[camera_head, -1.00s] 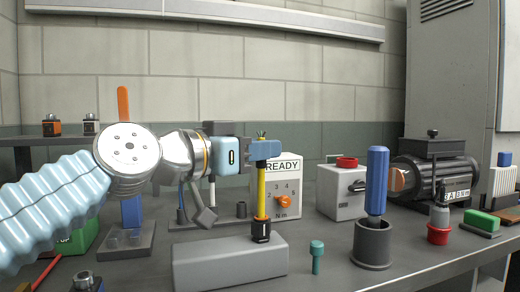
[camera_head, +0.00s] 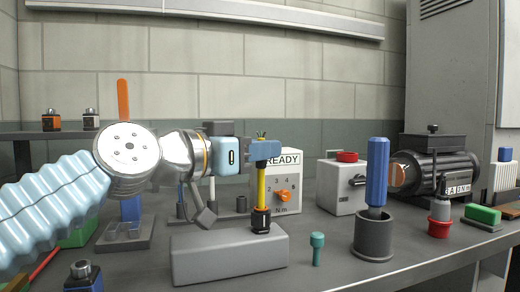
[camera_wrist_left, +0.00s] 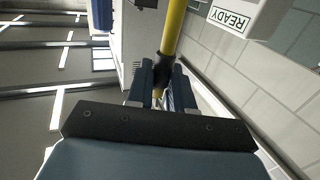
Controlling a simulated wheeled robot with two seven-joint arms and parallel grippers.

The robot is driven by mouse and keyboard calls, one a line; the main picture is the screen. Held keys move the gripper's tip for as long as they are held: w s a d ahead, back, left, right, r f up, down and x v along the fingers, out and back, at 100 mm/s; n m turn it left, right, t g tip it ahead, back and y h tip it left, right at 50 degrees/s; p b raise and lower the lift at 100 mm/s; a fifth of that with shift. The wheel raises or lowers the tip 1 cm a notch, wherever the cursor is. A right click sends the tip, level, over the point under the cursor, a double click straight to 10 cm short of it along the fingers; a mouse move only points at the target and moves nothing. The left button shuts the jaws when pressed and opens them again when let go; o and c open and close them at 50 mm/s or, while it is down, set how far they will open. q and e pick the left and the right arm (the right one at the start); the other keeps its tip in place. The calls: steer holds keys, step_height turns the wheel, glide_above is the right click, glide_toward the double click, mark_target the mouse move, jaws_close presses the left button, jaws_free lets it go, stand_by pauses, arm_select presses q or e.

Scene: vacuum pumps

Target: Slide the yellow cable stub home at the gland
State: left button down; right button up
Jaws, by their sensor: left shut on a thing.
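My left gripper (camera_head: 266,150) is shut on the upper end of the yellow cable stub (camera_head: 262,186), with bare wire ends showing just above the jaws. The stub stands about upright. Its lower end meets the dark gland (camera_head: 261,221) on top of a grey block (camera_head: 230,261); I cannot tell how deep it sits inside. In the left wrist view the yellow stub (camera_wrist_left: 173,30) runs up from between the fingertips (camera_wrist_left: 160,85), with a black sleeve where they grip. The gland is not clear in that view. My right gripper is not in view.
Behind the stub stands a white READY box (camera_head: 288,207) with an orange knob. A teal bolt (camera_head: 317,248) and a blue-handled tool in a grey cup (camera_head: 372,242) stand to the right. A motor (camera_head: 440,170) stands behind. Bare bench lies before the cup.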

arm_select(q)
steer(key=shift+f, duration=0.25)
steer(key=c, duration=0.9)
jaws_free()
steer(key=shift+s+a+b, duration=0.25)
steer(key=shift+b, duration=0.1)
steer(key=b+v, duration=0.2)
steer(key=v, duration=1.1)
steer(key=shift+s+b, duration=0.1)
steer(key=shift+b, duration=0.2)
